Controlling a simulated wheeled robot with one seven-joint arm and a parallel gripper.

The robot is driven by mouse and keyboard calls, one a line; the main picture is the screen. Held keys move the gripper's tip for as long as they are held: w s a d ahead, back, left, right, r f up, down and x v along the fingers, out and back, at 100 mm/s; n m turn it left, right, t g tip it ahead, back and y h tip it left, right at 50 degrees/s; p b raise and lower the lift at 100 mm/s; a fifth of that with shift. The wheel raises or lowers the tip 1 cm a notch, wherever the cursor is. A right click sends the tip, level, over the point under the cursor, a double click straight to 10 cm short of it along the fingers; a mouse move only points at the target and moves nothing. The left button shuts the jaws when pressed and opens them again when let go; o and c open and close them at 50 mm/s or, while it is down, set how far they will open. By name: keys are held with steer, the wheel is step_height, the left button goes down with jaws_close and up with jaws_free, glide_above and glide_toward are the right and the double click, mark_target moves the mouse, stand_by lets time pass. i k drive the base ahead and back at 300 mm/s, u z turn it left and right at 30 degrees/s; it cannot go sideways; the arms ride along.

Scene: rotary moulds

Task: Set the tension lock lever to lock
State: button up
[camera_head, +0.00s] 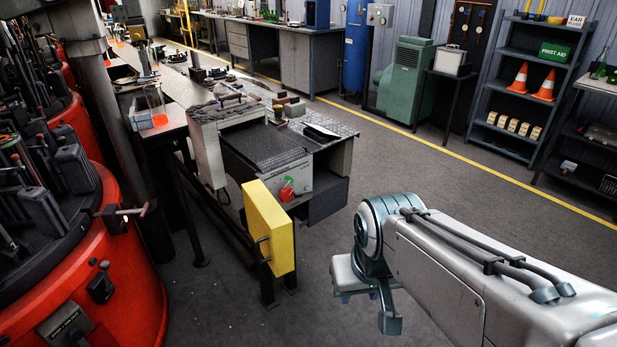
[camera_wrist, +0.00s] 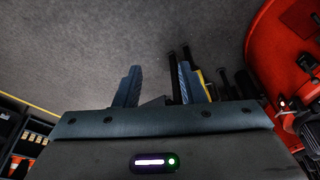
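The red rotary mould (camera_head: 110,265) stands at the left of the head view and at the right of the wrist view (camera_wrist: 275,45). A small black lever (camera_head: 101,284) with a rounded knob sits on its side; I cannot tell whether this is the tension lock lever or what its setting is. A black-and-metal handle (camera_head: 122,212) juts from the rim above it. My gripper (camera_head: 367,302) hangs in free air right of the yellow panel, far from the mould. In the wrist view, its fingers (camera_wrist: 159,85) are apart, with nothing visible held between them.
A dark plate (camera_head: 66,326) with unreadable white marks sits low on the mould. Clear grey floor (camera_head: 440,200) lies behind my arm. Shelves (camera_head: 525,90) stand at the back right.

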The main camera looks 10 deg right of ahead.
mark_target(304, 194)
steer(key=i, duration=0.9)
